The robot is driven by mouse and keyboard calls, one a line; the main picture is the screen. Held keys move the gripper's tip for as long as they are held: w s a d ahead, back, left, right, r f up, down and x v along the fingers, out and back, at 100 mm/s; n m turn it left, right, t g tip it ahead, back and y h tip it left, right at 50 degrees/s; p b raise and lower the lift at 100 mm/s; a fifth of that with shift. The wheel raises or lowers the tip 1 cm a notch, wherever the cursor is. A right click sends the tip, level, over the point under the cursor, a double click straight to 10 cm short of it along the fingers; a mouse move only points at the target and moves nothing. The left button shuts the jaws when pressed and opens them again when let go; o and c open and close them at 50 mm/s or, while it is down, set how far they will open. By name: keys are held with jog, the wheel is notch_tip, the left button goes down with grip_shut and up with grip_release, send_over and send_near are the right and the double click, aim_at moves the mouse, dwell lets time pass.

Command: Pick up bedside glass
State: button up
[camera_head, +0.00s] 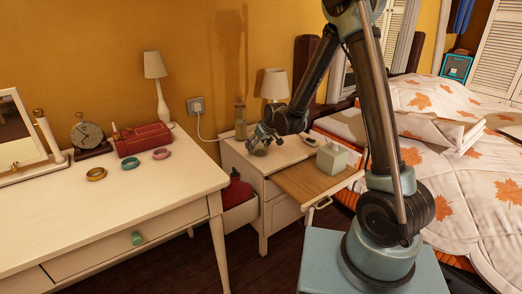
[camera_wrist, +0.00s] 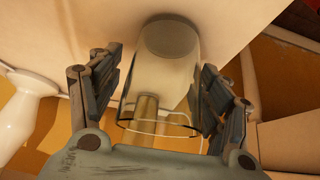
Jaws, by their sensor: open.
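The clear bedside glass (camera_wrist: 165,62) shows in the wrist view, standing on the pale bedside table top (camera_wrist: 230,18). Its round base is toward the top of the picture and its thin rim toward the bottom. My gripper (camera_wrist: 162,66) is open, with one finger on each side of the glass. I see narrow gaps between the glass and the fingers. In the head view my gripper (camera_head: 262,140) is low over the left part of the bedside table (camera_head: 238,152); the glass is hard to make out there.
A tan bottle (camera_head: 240,118) and a lamp (camera_head: 274,84) stand close behind my gripper. A tissue box (camera_head: 332,158) sits on the pulled-out board (camera_head: 300,184) to the right. The dressing table (camera_head: 130,205) is at left, the bed (camera_head: 440,110) at right.

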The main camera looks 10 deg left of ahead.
jog(key=c, duration=1.3)
jog(key=shift+r, duration=0.1)
